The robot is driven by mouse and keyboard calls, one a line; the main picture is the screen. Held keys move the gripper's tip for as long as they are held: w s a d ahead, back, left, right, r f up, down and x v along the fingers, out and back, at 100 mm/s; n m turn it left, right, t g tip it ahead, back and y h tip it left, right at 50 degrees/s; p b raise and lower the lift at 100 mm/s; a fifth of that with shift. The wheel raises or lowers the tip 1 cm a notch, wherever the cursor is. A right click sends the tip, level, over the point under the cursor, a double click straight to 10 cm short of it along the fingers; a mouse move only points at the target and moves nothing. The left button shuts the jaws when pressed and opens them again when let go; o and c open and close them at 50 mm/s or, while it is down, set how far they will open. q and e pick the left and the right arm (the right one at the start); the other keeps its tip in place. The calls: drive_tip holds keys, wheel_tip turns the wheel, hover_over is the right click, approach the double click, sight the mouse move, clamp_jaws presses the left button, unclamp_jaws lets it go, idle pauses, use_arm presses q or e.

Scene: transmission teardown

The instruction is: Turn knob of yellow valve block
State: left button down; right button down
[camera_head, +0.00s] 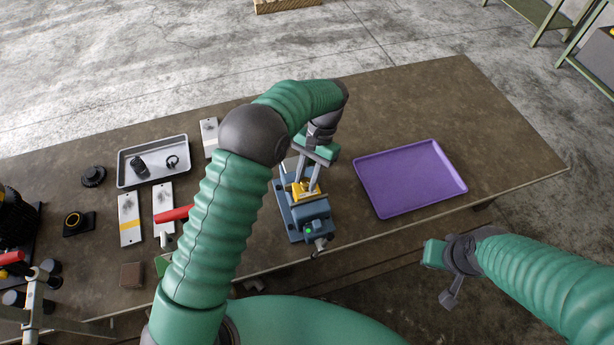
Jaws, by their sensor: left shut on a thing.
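The yellow valve block (308,194) sits in a blue-grey vise-like fixture (296,222) near the middle of the table's front edge. My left gripper (308,187) reaches down from above, its grey fingers at the top of the valve block. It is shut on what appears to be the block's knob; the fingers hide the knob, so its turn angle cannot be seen. My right gripper (450,290) is off the table's front edge at the lower right, away from the block. Its finger opening cannot be made out.
A purple tray (410,178) lies empty right of the fixture. A grey tray (127,180) with small dark parts, white plates (130,222) and a red-handled tool (174,213) lie at the left. The table (480,120) is clear at the far right.

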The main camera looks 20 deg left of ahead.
use_arm(q)
drive_tip(key=shift+w+r+n, duration=0.15)
drive_tip(key=shift+w+n, duration=0.1)
drive_tip(key=shift+n, duration=0.45)
drive_tip(key=shift+h, duration=0.3)
idle(0.8)
drive_tip(key=c, duration=1.5)
unclamp_jaws()
drive_tip(key=o, duration=0.4)
drive_tip(key=shift+f, duration=0.2)
drive_tip(key=b+v, duration=0.2)
drive_tip(key=v, duration=0.3)
drive_tip(key=shift+w+r, duration=0.25)
drive_tip(key=shift+r, duration=0.05)
drive_tip(key=p+v, duration=0.7)
drive_tip(key=v, duration=0.4)
drive_tip(key=shift+p, duration=0.3)
